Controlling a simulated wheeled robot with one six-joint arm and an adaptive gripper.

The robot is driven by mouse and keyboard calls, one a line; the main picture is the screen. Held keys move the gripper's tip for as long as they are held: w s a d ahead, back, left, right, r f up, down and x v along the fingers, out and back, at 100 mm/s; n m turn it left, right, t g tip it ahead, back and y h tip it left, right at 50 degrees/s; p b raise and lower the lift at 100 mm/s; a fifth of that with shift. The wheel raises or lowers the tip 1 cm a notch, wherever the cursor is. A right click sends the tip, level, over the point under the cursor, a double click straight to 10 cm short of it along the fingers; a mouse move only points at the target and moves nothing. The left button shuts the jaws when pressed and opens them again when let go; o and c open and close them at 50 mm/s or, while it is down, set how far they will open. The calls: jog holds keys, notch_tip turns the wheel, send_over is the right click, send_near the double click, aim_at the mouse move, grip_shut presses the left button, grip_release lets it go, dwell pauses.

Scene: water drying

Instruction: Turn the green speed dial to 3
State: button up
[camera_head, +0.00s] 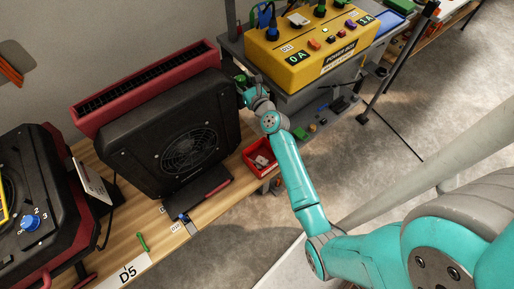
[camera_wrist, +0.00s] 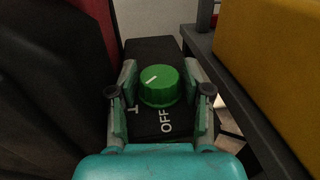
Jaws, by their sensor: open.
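The green speed dial (camera_wrist: 160,86) sits on a black panel (camera_wrist: 150,50) in the wrist view, with a short white mark on its top left of centre. "OFF" is printed below it, and a partly hidden mark that may be "1" is at lower left. No 3 is visible. My gripper (camera_wrist: 160,78) is open, with one finger on each side of the dial; I cannot tell whether either finger touches it. In the head view my gripper (camera_head: 245,88) is at the right end of the large black fan unit (camera_head: 160,140), largely hiding the dial.
A yellow power box (camera_head: 310,50) stands on a grey shelf just right of my gripper; its wall (camera_wrist: 280,60) is close in the wrist view. A red bin (camera_head: 258,158) is below. Another black unit with a blue dial (camera_head: 30,223) stands at far left.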

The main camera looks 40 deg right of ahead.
jog(key=shift+n+y, duration=0.3)
jog(key=shift+y, duration=0.2)
jog(key=shift+r+n+t+y, duration=0.1)
jog(key=shift+n+t+y, duration=0.1)
jog(key=shift+n+y, duration=0.9)
jog(key=shift+n+t+y, duration=0.2)
jog(key=shift+n+y, duration=0.4)
jog(key=shift+y, duration=0.9)
jog(key=shift+s+y, duration=0.25)
jog(key=shift+y, duration=0.15)
jog(key=s+d, duration=0.1)
jog(key=s, duration=0.9)
jog(key=s+a+f+n+g+h, duration=0.1)
jog(key=s+a+f+n, duration=0.4)
jog(key=n, duration=1.1)
jog(key=s+a+f+n+g+h, duration=0.2)
jog(key=s+a+f+n, duration=0.4)
jog(key=a+n, duration=0.5)
jog(key=s+n+g, duration=0.1)
jog(key=s+n, duration=0.1)
jog(key=n, duration=0.3)
jog(key=shift+s+f+h, duration=0.2)
jog(key=shift+s+h, duration=0.1)
